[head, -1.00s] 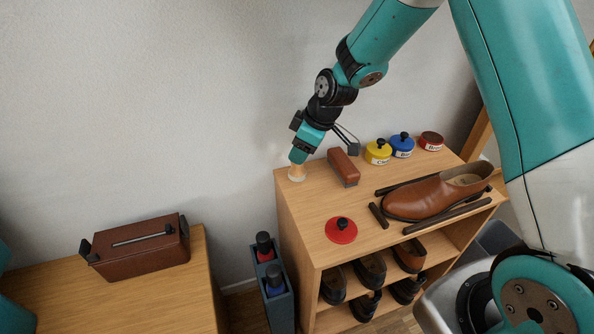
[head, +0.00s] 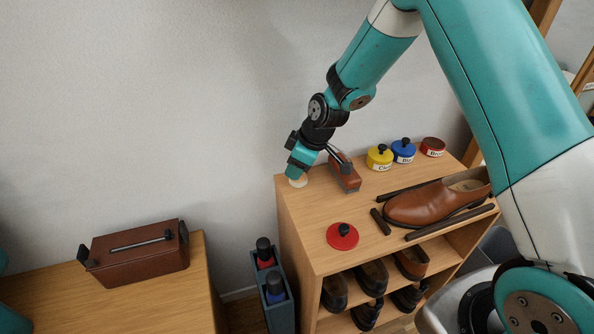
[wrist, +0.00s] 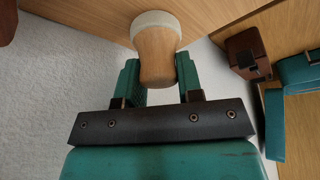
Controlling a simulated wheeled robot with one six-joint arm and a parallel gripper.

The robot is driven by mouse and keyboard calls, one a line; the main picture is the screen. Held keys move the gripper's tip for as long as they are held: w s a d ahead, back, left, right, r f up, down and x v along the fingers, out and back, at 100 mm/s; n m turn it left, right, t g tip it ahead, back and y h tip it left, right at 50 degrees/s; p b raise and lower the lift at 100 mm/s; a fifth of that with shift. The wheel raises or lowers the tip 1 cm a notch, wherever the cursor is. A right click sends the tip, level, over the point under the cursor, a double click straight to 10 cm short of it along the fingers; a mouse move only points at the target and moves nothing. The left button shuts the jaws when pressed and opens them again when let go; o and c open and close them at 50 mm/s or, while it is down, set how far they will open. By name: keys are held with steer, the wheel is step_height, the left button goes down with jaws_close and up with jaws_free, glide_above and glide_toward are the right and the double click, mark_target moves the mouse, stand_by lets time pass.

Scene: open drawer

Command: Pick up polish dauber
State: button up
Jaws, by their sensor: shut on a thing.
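The polish dauber has a wooden handle and a pale round pad; in the wrist view the dauber (wrist: 157,50) stands between the two teal fingers. My gripper (wrist: 158,82) is shut on its wooden handle. In the head view my gripper (head: 298,170) is at the back left corner of the shelf top, and only the pale pad of the dauber (head: 298,182) shows below it. The pad is at or just above the wood; I cannot tell if it touches. The handle is hidden by my fingers there.
The shelf top (head: 300,215) also holds a brown brush block (head: 344,174) close right of my gripper, a red lid (head: 342,236), yellow (head: 380,158), blue (head: 403,151) and red tins (head: 433,147), and a brown shoe (head: 430,205). A brown box (head: 135,255) sits on the left cabinet.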

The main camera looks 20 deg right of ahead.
steer(key=shift+s+r, duration=0.15)
steer(key=shift+r, duration=0.25)
step_height(320, 180, up, 10)
steer(key=r+p, duration=0.1)
steer(key=p, duration=0.1)
steer(key=s+b, duration=0.4)
steer(key=s, duration=1.5)
steer(key=shift+s+f+b, duration=0.2)
steer(key=shift+s+b, duration=0.15)
steer(key=shift+o, duration=1.4)
steer(key=shift+c, duration=1)
